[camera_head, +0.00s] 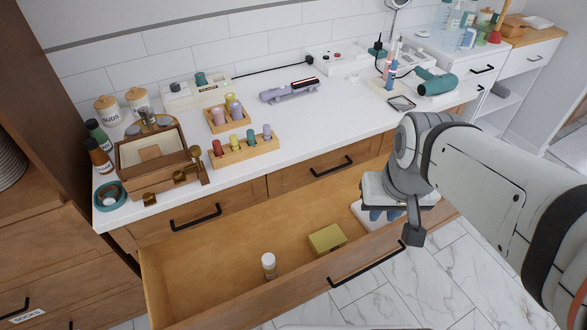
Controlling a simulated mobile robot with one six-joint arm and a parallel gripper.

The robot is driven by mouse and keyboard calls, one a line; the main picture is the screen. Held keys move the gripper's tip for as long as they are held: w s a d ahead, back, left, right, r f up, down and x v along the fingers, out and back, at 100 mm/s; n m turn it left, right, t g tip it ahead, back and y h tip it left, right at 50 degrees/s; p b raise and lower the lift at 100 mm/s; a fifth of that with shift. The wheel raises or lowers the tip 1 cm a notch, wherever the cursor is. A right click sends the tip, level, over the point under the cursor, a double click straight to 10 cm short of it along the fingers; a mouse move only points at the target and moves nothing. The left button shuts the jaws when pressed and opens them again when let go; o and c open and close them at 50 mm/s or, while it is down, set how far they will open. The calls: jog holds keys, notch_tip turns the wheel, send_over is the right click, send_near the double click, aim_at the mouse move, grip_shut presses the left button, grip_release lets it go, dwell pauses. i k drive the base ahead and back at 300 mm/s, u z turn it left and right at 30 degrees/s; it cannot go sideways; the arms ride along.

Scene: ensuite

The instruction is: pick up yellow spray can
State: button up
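A small upright can (269,265) stands in the open lower drawer, near its front wall. It has a pale cap and a cream to dull yellow body; it is the only can-like thing I see in the drawer. My gripper (413,236) hangs over the right end of the drawer, well to the right of the can and apart from it. One dark finger shows, and the arm hides the rest, so its opening cannot be seen.
The open drawer (205,274) also holds an olive-yellow box (327,239) and, under my gripper, a white tray (362,214) with blue items. The white counter (330,128) above carries a wooden box, bottle racks and a teal hair dryer (437,82). The drawer's left part is clear.

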aim_at(269, 259)
jog(key=z, duration=0.4)
jog(key=k, duration=1.15)
jog(key=u, duration=0.8)
jog(key=i, duration=1)
jog(key=u, duration=0.05)
